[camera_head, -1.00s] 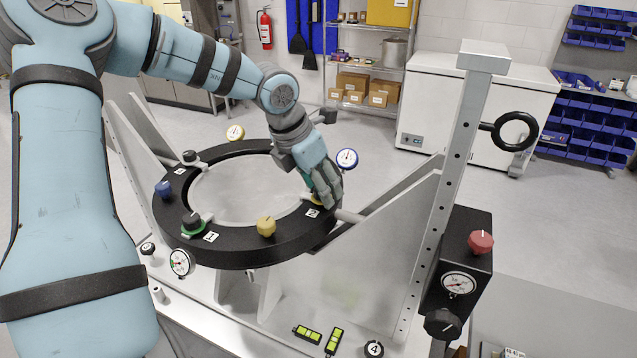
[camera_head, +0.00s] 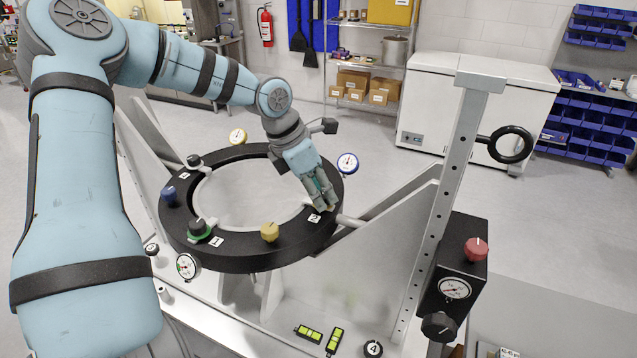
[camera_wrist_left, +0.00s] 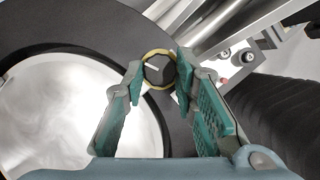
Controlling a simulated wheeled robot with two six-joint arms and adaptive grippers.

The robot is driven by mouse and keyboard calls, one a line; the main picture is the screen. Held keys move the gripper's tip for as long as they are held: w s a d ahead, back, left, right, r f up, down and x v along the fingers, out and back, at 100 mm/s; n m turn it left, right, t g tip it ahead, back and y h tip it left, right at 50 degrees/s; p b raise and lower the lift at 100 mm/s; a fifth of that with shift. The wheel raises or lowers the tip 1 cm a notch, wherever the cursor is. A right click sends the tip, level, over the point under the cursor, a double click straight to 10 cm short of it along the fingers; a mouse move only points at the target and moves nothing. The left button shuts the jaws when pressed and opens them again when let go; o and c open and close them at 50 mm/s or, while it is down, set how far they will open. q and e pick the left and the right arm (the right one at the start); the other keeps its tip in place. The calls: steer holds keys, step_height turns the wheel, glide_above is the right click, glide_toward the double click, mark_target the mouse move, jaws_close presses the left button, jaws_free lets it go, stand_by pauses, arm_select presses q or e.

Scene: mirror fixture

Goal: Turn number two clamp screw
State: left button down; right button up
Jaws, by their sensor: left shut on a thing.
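The mirror fixture's black ring (camera_head: 240,257) surrounds a round mirror (camera_head: 235,200). My left gripper (camera_head: 323,204) reaches down onto the ring's right side, beside the small label 2 (camera_head: 314,218). In the left wrist view the number two clamp screw (camera_wrist_left: 160,70) is a dark round knob with a white pointer line and a yellow collar. The two green-padded fingers of the left gripper (camera_wrist_left: 158,72) stand on either side of it, their tips closed against it. In the head view the fingers hide this screw. My right gripper does not show.
On the ring are a black knob with a green collar (camera_head: 199,228) near label 1, a yellow knob (camera_head: 270,231) and a blue knob (camera_head: 169,195). A drilled metal post (camera_head: 450,190) rises at the right.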

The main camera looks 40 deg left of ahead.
arm_select(q)
steer(key=c, duration=1.3)
jaws_free()
steer(key=v, duration=1.2)
